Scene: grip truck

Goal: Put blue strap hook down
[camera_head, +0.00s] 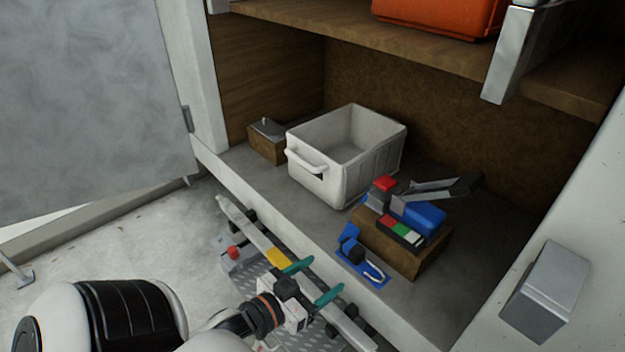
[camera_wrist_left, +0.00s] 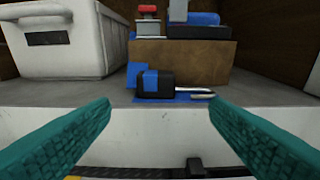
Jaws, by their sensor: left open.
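The blue strap hook (camera_head: 355,256) lies on the grey truck floor near its front edge, in front of a wooden block. In the left wrist view the strap hook (camera_wrist_left: 158,88) shows as a blue and black bundle with a metal hook to its right. My left gripper (camera_head: 310,281) is open and empty, in front of the truck's edge and apart from the strap hook. Its teal fingers spread wide to either side in the left wrist view (camera_wrist_left: 160,118). My right gripper is in neither view.
A white bin (camera_head: 345,160) stands behind and left. The wooden block (camera_head: 400,252) carries several blue, red and black items. A smaller wooden block (camera_head: 266,146) sits at the back left. A shelf (camera_head: 400,45) with an orange case (camera_head: 440,14) hangs above. A silver box (camera_head: 548,290) juts out at right.

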